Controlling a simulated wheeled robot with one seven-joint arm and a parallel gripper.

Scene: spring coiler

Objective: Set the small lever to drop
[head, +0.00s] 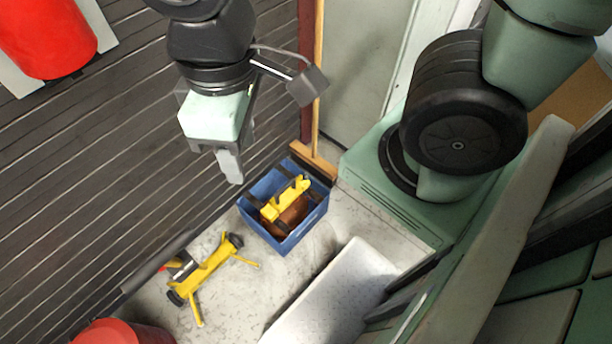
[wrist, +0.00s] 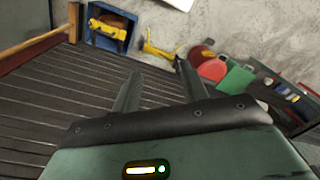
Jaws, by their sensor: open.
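My gripper (head: 230,160) hangs in front of the dark slatted wall in the head view, with its fingers pointing down. In the wrist view my gripper (wrist: 156,72) shows two separate fingers with nothing between them. It is open and empty, and I see it touching nothing. I cannot make out a small lever in either view.
A blue crate (head: 247,212) holding a yellow tool stands on the floor below my gripper, beside a broom (head: 316,150). A yellow stand (head: 210,265), a white box (head: 335,292) and a red container (head: 122,333) are nearby. The wrist view also shows a green can (wrist: 237,80).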

